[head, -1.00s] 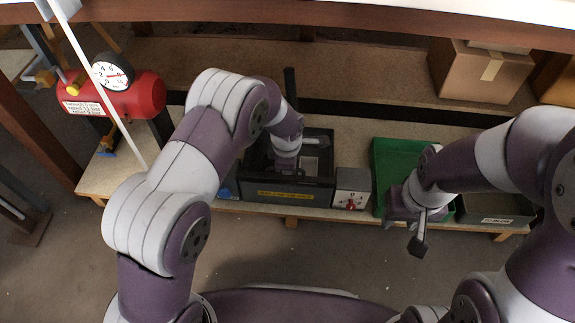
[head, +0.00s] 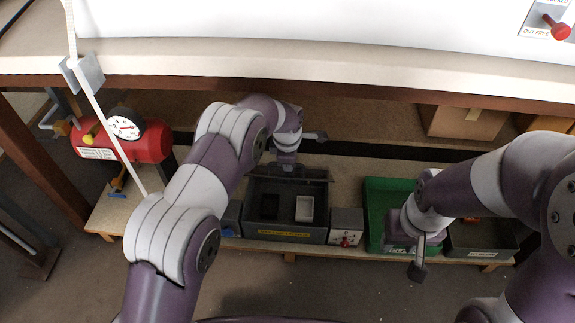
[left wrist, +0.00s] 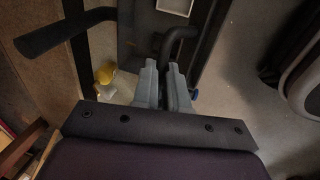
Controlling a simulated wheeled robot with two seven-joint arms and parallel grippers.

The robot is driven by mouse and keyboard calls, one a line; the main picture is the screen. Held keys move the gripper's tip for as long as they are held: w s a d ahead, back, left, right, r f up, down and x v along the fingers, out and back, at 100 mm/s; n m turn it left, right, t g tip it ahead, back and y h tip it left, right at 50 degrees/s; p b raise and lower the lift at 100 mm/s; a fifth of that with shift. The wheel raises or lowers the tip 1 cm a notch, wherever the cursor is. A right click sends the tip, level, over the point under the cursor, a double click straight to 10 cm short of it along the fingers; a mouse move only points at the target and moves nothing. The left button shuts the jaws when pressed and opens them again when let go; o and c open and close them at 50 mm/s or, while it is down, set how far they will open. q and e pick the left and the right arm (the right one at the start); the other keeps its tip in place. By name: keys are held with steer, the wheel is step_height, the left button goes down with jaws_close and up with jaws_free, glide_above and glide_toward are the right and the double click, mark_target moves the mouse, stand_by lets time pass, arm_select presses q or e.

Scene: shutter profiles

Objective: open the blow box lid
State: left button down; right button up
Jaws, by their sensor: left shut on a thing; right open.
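The blow box (head: 285,236) is a dark open-topped box with a yellow label on its front, on the low shelf. Its interior shows a dark slot and a pale rectangular block (head: 305,208). The dark lid (head: 313,178) stands raised along the box's rear edge. My left gripper (head: 285,166) is at the lid, behind the box opening. In the left wrist view its fingers (left wrist: 164,85) are shut on a dark bent lid handle (left wrist: 180,38). My right gripper (head: 400,248) is open and empty above the green tray; its fingertips are hard to see.
A green tray (head: 376,200) and a dark labelled bin (head: 480,240) stand right of the box. A small switch box (head: 346,222) adjoins it. A red tank with gauge (head: 148,145) is at left. The workbench edge (head: 300,72) overhangs the shelf.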

arm_select(q)
steer(key=shift+f, duration=0.2)
steer(key=c, duration=1.5)
jaws_free()
steer(key=o, duration=0.3)
steer(key=shift+w+f, duration=0.15)
steer(key=shift+o, duration=0.2)
